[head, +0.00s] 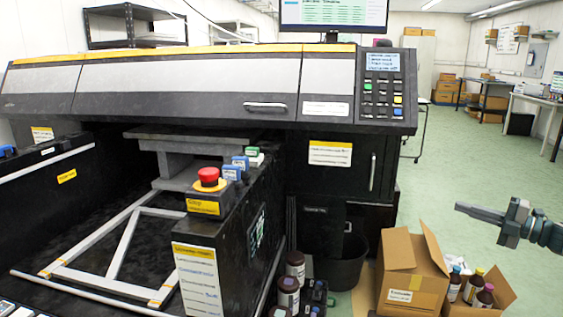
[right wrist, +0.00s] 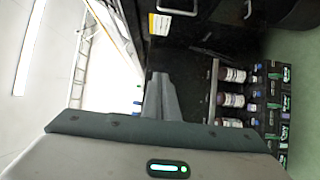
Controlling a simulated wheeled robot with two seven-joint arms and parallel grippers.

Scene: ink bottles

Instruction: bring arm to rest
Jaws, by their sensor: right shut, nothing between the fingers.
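My right gripper (head: 459,207) is at the right of the head view, held in the air above the green floor and clear of everything around it. Its fingers are closed together and hold nothing. In the right wrist view its closed fingers (right wrist: 160,85) point toward the black printer's side. My left gripper is in neither view. Dark ink bottles with white labels (head: 288,295) stand beside the printer at the bottom of the head view. The right wrist view shows them in a row (right wrist: 234,100).
A large black and grey printer (head: 190,85) with a red stop button (head: 208,176) fills the left and middle. An open cardboard box (head: 408,285) stands on the right, with several bottles (head: 473,285) in a box beside it. A black bin (head: 345,262) stands behind. Floor at right is free.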

